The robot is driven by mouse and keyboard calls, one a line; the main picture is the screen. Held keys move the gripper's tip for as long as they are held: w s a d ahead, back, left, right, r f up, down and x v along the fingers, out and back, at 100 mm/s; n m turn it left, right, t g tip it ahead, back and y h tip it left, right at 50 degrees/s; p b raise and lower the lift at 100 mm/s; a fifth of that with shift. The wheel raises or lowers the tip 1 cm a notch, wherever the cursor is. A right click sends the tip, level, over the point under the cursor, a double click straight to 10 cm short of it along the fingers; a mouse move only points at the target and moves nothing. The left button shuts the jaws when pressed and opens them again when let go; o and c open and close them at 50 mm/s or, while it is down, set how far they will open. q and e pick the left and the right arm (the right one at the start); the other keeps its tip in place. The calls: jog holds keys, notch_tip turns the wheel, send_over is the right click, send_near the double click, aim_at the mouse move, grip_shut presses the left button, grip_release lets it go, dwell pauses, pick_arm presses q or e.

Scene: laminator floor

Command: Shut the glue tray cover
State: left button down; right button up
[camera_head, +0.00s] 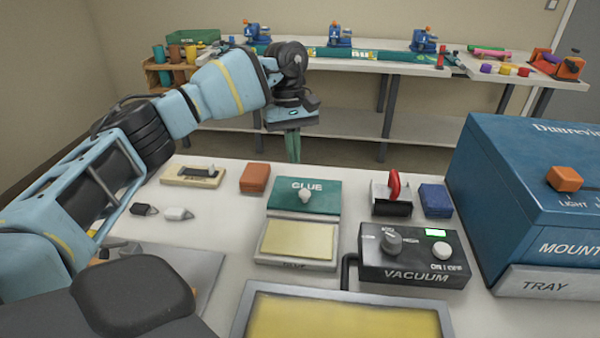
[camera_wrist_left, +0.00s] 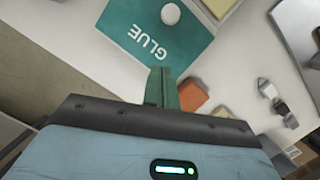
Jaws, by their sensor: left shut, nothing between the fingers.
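The glue tray (camera_head: 296,262) sits on the near table, its yellow inside showing at the front. Its green cover (camera_head: 325,192), marked GLUE, lies at the back of the tray, clear of the yellow part. A round white knob (camera_head: 305,195) stands on the cover. In the left wrist view the cover (camera_wrist_left: 128,28) and the knob (camera_wrist_left: 170,14) show beyond the fingers. My left gripper (camera_head: 293,160) points down, shut and empty, behind the cover's far edge; I cannot tell whether it touches it. My right gripper is not in view.
A vacuum box (camera_head: 415,272) stands right of the tray, with a blue mounting press (camera_head: 525,190) beyond. An orange block (camera_head: 255,178) is left of the cover. A red-handled tool (camera_head: 392,192) and a blue block (camera_head: 436,200) are right of it. A yellow-topped panel (camera_head: 340,318) lies in front.

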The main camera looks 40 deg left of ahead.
aim_at(301, 198)
pick_arm(q)
jog(key=d+f, duration=0.1)
jog(key=s+d+f+p, duration=0.1)
jog(key=shift+s+d+f, duration=0.25)
jog(key=shift+s+f, duration=0.05)
jog(key=shift+f, duration=0.1)
jog(key=shift+s+d+f, duration=0.25)
jog(key=shift+s+d, duration=0.15)
jog(key=shift+d, duration=0.3)
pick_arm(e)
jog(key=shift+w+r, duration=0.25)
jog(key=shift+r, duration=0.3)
pick_arm(q)
jog(key=shift+s, duration=0.1)
